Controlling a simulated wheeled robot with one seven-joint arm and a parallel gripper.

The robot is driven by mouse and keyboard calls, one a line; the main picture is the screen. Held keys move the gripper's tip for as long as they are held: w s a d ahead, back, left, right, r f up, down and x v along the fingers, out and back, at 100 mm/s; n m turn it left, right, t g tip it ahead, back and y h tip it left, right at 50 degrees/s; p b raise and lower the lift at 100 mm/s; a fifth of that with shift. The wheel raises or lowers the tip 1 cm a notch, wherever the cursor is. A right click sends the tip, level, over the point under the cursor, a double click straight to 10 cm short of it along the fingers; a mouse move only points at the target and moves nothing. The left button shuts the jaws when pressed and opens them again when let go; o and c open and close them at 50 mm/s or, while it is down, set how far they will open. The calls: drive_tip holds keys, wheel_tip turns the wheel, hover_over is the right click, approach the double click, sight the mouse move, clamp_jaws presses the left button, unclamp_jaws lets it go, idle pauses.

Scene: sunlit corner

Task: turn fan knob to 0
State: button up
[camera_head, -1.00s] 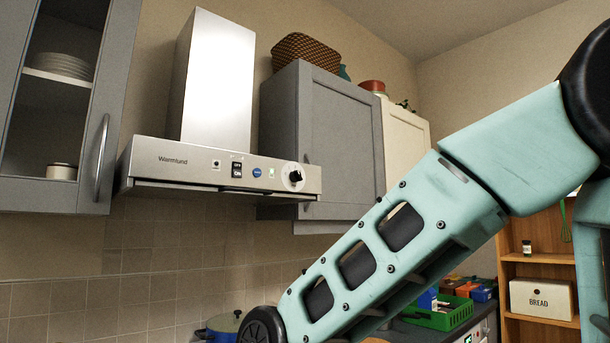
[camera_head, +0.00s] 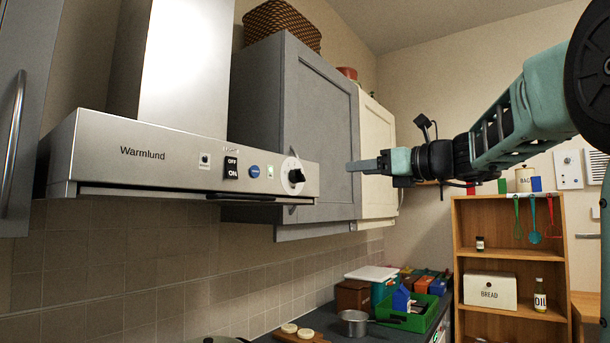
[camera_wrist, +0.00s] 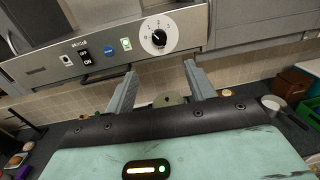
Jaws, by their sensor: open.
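The fan knob (camera_head: 296,176) is black on a round white dial at the right end of the silver range hood's front panel (camera_head: 140,153). In the wrist view the knob (camera_wrist: 159,38) sits near the top centre, with small figures around it; its exact setting is too small to read surely. My gripper (camera_head: 353,166) is to the right of the knob in the head view, apart from it and pointing toward the hood. In the wrist view my gripper (camera_wrist: 159,72) has two grey fingers spread apart, empty, below the knob.
An ON/OFF switch (camera_head: 231,168), a blue button (camera_head: 254,170) and a small green-lit switch (camera_head: 270,172) lie left of the knob. A grey wall cabinet (camera_head: 318,130) stands close behind my gripper. Below, the counter holds a saucepan (camera_head: 353,322) and a green crate (camera_head: 420,318).

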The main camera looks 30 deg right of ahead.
sight(303, 176)
drive_tip(key=p+x, duration=0.2)
drive_tip(key=x, duration=0.6)
drive_tip(key=p+x, duration=0.2)
drive_tip(key=x, duration=0.6)
drive_tip(key=shift+w+a+f+p, duration=0.15)
drive_tip(key=shift+w+f+p, duration=0.05)
drive_tip(key=shift+w+p, duration=0.15)
drive_tip(key=c, duration=1)
